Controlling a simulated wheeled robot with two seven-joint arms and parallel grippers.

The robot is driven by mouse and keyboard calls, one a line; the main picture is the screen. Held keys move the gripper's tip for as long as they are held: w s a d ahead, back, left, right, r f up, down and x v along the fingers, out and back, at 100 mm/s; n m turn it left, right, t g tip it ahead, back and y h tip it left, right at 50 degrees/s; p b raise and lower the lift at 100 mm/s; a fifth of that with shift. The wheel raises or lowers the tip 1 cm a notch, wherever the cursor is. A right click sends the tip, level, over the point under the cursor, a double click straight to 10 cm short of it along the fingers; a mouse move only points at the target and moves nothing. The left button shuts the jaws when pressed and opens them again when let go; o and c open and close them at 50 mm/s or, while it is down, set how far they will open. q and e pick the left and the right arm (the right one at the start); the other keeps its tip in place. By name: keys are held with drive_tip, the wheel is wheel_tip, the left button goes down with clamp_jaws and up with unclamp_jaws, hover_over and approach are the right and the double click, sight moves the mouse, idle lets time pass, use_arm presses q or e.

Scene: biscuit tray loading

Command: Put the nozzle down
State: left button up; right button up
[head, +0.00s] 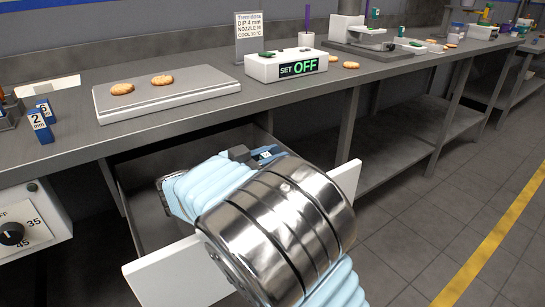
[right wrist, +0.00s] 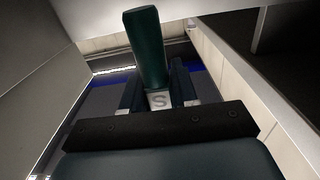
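My right gripper (head: 262,155) reaches into the open drawer (head: 145,190) under the bench, seen past my forearm. In the right wrist view, the nozzle (right wrist: 147,48) shows as a dark green cylinder with a white face marked S. The two dark blue fingers of the right gripper (right wrist: 157,92) stand close on either side of it, and appear shut on it. In the head view the nozzle is mostly hidden by my wrist. Whether it touches the drawer floor cannot be told. My left gripper is not in view.
The drawer's white front (head: 180,275) stands out from the bench. A dial box (head: 30,230) hangs at left.

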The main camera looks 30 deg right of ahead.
drive_tip(key=o, duration=0.4)
drive_tip(key=shift+c, duration=0.2)
drive_tip(key=shift+r+p, duration=0.35)
drive_tip(key=shift+p, duration=0.05)
drive_tip(key=s+a, duration=0.1)
drive_tip(key=a, duration=1.1)
drive_tip(key=shift+r+b, duration=0.25)
drive_tip(key=shift+b, duration=0.15)
